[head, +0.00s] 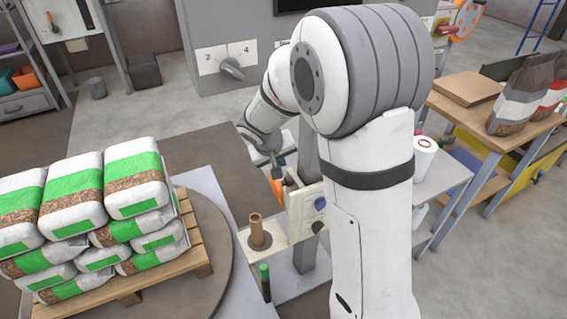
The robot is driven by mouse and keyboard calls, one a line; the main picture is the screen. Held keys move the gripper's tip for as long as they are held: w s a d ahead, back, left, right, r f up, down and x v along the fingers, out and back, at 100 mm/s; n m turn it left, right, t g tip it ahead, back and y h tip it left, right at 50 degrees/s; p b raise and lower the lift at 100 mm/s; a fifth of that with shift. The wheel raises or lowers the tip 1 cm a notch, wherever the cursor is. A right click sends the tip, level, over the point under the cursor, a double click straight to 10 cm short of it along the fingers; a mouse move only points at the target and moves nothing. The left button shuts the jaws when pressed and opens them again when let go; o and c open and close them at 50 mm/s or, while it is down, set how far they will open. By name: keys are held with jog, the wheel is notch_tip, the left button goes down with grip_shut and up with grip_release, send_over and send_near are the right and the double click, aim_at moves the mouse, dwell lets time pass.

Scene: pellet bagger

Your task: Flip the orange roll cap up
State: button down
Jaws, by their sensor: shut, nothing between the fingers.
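The orange roll cap (277,189) shows as a small upright orange piece at the left side of a cream-coloured bracket, left of my arm. My gripper (276,167) points down just above the orange piece, with its fingers shut and nothing between them. Whether the fingertips touch the orange piece cannot be told at this size. A brown tube (256,232) stands upright on a cream plate (279,245) below and left of the orange piece. My arm hides what lies to the right of the bracket.
A pallet (126,289) of stacked green-and-white bags stands on a round turntable at left. A blue knob (320,203) and a green handle (265,279) sit near the bracket. A grey cabinet (259,25) with a selector knob stands behind. A white roll (425,146) stands at right.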

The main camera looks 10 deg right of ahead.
jog(key=s+d+r+m+g+y+p, duration=0.1)
jog(key=s+d+r+y+p, duration=0.2)
jog(key=s+r+p, duration=1)
jog(key=s+r, duration=1)
jog(key=s, duration=0.3)
jog(key=shift+s+g+y+p, duration=0.15)
jog(key=shift+g+y+p, duration=0.15)
jog(key=shift+g+p, duration=0.1)
jog(key=shift+d, duration=0.1)
